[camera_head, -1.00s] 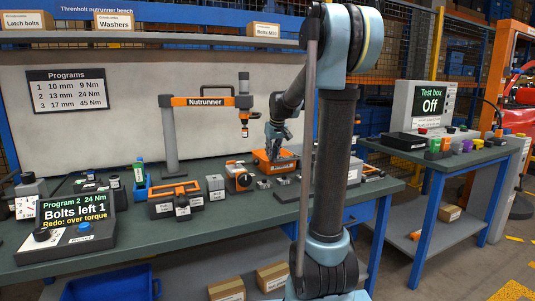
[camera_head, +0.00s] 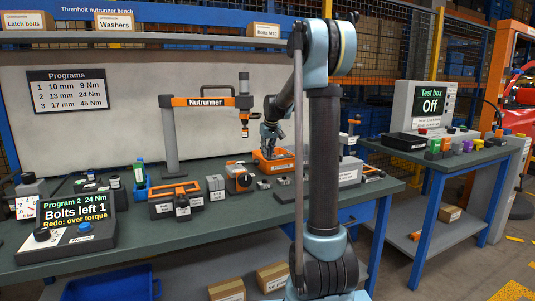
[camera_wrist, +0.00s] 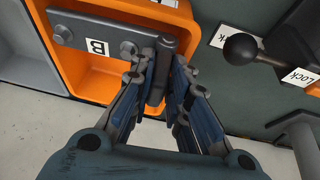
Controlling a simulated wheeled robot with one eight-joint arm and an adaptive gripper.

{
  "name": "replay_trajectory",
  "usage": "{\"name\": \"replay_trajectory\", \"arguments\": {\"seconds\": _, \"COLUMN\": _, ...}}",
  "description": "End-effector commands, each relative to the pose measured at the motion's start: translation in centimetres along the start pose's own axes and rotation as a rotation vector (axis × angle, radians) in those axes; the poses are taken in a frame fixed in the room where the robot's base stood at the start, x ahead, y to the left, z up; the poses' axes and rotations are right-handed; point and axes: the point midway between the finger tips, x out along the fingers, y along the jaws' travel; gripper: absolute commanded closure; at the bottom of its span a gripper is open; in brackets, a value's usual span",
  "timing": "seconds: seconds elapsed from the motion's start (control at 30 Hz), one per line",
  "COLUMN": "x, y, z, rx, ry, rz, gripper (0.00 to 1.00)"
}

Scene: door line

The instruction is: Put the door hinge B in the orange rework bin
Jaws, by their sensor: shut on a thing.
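The door hinge B (camera_wrist: 97,46) is a dark grey metal hinge with a white "B" label. My gripper (camera_wrist: 165,80) is shut on its knuckle end in the wrist view. The hinge's plate extends left over the orange rework bin (camera_wrist: 178,12), whose walls and floor show around it. I cannot tell whether the hinge touches the bin. In the head view the orange bin (camera_head: 266,163) stands at the back of the bench, with my gripper (camera_head: 270,146) just above it. The hinge cannot be made out in that view.
A black ball-ended lever (camera_wrist: 241,47) with a "LOCK" label stands right of the bin in the wrist view. A grey bin (camera_wrist: 28,55) adjoins on the left.

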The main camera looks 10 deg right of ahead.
Motion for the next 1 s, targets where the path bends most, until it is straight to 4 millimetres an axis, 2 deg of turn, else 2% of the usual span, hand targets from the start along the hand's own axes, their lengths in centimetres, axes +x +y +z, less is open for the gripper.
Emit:
{"name": "replay_trajectory", "arguments": {"seconds": 0.83, "x": 1.1, "y": 0.1, "z": 0.5, "rx": 0.002, "ry": 0.0, "rz": 0.001, "gripper": 1.0}}
{"name": "replay_trajectory", "arguments": {"seconds": 0.87, "x": 1.1, "y": 0.1, "z": 0.5, "rx": 0.002, "ry": 0.0, "rz": 0.001, "gripper": 0.82}}
{"name": "replay_trajectory", "arguments": {"seconds": 0.9, "x": 1.1, "y": 0.1, "z": 0.5, "rx": 0.002, "ry": 0.0, "rz": 0.001, "gripper": 0.73}}
{"name": "replay_trajectory", "arguments": {"seconds": 0.93, "x": 1.1, "y": 0.1, "z": 0.5, "rx": 0.002, "ry": 0.0, "rz": 0.001, "gripper": 0.66}}
{"name": "replay_trajectory", "arguments": {"seconds": 1.0, "x": 1.1, "y": 0.1, "z": 0.5, "rx": 0.002, "ry": 0.0, "rz": 0.001, "gripper": 0.63}}
